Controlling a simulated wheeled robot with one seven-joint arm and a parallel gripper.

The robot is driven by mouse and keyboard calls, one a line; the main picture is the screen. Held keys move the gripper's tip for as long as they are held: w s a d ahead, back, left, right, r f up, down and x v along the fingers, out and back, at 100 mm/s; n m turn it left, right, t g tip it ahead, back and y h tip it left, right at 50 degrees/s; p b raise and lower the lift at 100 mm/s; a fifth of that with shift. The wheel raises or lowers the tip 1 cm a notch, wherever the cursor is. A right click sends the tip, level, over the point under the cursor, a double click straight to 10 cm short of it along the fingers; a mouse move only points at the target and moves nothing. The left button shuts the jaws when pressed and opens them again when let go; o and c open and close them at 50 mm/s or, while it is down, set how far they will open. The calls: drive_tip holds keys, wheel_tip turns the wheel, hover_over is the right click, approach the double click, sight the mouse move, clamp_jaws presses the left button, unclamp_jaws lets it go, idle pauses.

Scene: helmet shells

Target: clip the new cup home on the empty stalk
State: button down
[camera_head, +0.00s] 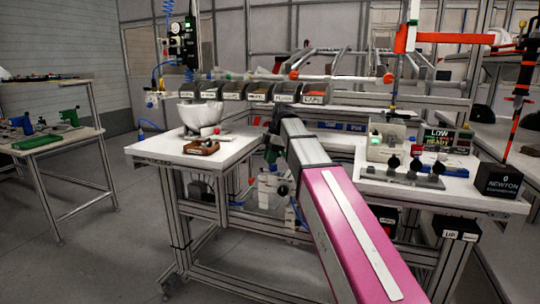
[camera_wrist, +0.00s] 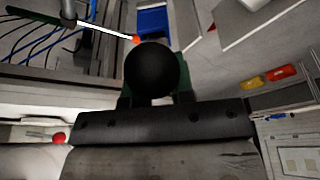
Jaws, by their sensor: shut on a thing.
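The new cup (camera_wrist: 157,70) is a round black piece in the wrist view. It sits between the dark green fingers of my gripper (camera_wrist: 156,92), which is shut on it. In the head view my gripper (camera_head: 272,142) is small and dark at the far end of my pink and grey arm, beside the gap between the two white benchtops. The cup cannot be told apart there. I cannot pick out the empty stalk in either view. A grey holder (camera_head: 402,176) with several black knobbed pieces stands on the right benchtop.
A white helmet shell (camera_head: 202,114) and a brown block (camera_head: 203,148) are on the left benchtop (camera_head: 165,150). Labelled bins (camera_head: 259,91) line the back. A black box (camera_head: 497,180) stands at the right benchtop's end.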

idle(0.5)
drive_tip(key=c, duration=0.9)
unclamp_jaws()
drive_tip(key=shift+f, duration=0.1)
